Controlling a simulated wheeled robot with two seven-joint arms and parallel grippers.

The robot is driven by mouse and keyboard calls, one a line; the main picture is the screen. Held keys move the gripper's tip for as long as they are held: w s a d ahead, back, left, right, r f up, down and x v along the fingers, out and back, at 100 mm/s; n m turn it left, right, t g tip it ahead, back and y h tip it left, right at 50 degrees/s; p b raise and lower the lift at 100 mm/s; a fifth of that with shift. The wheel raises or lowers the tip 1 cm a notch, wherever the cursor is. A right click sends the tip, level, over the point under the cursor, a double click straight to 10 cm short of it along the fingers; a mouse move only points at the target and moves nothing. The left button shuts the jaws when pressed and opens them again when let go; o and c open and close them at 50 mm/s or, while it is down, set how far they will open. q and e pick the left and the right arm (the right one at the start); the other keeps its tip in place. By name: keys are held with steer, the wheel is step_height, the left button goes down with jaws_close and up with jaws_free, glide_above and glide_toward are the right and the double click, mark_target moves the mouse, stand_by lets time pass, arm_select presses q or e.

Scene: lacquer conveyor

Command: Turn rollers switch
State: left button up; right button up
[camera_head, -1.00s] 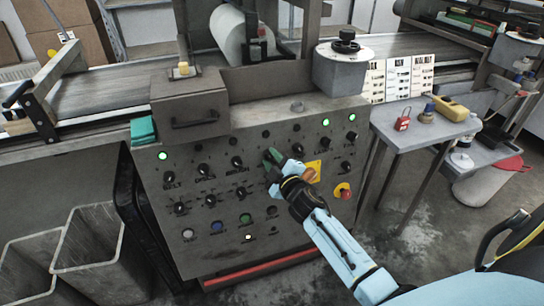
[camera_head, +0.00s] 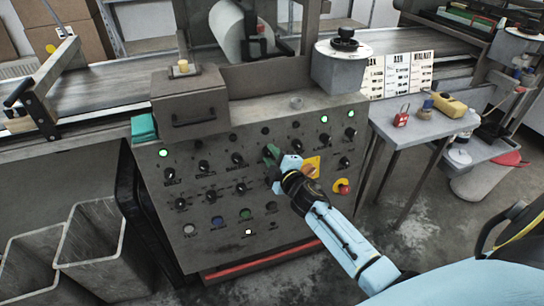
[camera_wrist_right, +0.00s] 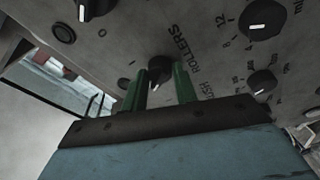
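The rollers switch is a black rotary knob (camera_wrist_right: 160,69) on the grey control panel (camera_head: 215,240), with the label "ROLLERS" beside it in the right wrist view. My right gripper (camera_wrist_right: 160,85) has two green fingers standing apart, with the knob at their tips, between them. I cannot tell whether either finger touches it. In the head view the right gripper (camera_head: 272,154) is at the middle of the panel and hides the knob there. My left gripper is not in view.
Other black knobs (camera_head: 238,159) surround the gripper closely. A side table (camera_head: 400,135) holds a red padlock (camera_head: 401,118) and a yellow device (camera_head: 450,106). Grey bins (camera_head: 90,240) stand at lower left.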

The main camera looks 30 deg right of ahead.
steer(key=o, duration=0.4)
steer(key=shift+s+a, duration=0.1)
steer(key=shift+s, duration=0.5)
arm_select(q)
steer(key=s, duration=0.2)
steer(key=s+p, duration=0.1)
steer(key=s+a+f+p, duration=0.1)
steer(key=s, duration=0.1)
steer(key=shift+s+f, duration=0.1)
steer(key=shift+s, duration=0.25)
arm_select(e)
steer(key=s, duration=0.8)
steer(key=s+a+r, duration=0.1)
steer(key=s, duration=0.3)
steer(key=shift+s+f, duration=0.1)
